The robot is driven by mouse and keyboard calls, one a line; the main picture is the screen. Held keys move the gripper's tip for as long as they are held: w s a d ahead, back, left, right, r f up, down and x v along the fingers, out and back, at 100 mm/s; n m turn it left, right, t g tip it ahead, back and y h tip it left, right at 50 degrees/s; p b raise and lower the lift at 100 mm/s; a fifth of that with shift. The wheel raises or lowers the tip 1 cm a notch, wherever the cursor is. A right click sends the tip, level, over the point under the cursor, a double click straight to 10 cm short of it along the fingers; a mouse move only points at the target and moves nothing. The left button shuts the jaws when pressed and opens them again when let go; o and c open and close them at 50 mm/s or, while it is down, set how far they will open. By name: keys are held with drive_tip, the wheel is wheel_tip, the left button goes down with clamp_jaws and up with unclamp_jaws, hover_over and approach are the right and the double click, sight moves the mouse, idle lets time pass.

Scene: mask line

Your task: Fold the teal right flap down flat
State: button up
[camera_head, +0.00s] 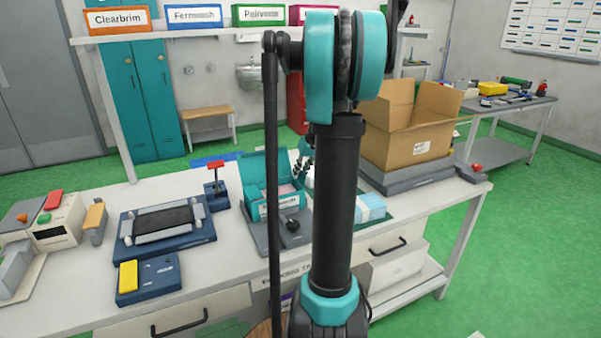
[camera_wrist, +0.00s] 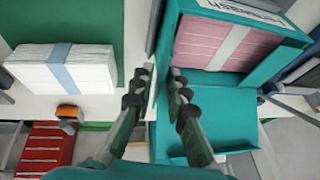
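The teal carton (camera_head: 262,180) stands on the bench just left of my arm in the head view, with raised teal panels and a labelled front. In the wrist view the carton (camera_wrist: 263,85) is at the upper right. A pink stack (camera_wrist: 215,42) with a pale band lies inside it. My gripper (camera_wrist: 162,73) is over the carton's side edge, its two fingers apart. A thin upright edge shows between the fingers; I cannot tell whether it is the right flap or whether a finger touches it. In the head view my arm hides part of the carton's right side.
White banded stacks (camera_wrist: 65,68) lie beside the carton on a green mat (camera_wrist: 28,22). A blue fixture (camera_head: 203,234) and a red-topped stand (camera_head: 217,188) are to the left. An open cardboard box (camera_head: 400,140) stands at the right on a grey platform.

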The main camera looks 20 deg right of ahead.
clamp_jaws()
drive_tip(key=shift+a, duration=0.15)
drive_tip(key=h, duration=0.1)
drive_tip(key=a+h, duration=0.1)
drive_tip(key=shift+r+n+h, duration=0.1)
drive_tip(key=shift+n+h, duration=0.2)
drive_tip(key=h, duration=0.1)
drive_tip(key=a+h, duration=0.1)
drive_tip(key=h, duration=0.1)
drive_tip(key=a+n+h, duration=0.1)
drive_tip(key=h, duration=0.1)
drive_tip(key=shift+f+t, duration=0.3)
drive_tip(key=shift+f, duration=0.05)
drive_tip(key=h, duration=0.2)
drive_tip(key=a+f+n+h, duration=0.1)
drive_tip(key=h, duration=0.1)
drive_tip(key=shift+a+t, duration=0.15)
drive_tip(key=shift+t, duration=0.15)
drive_tip(key=shift+s+a+f+n+h, duration=0.1)
drive_tip(key=shift+f+n+h, duration=0.15)
drive_tip(key=shift+h, duration=0.4)
drive_tip(key=shift+a+f+n+h, duration=0.1)
drive_tip(key=shift+f+n+h, duration=0.1)
drive_tip(key=shift+h, duration=0.45)
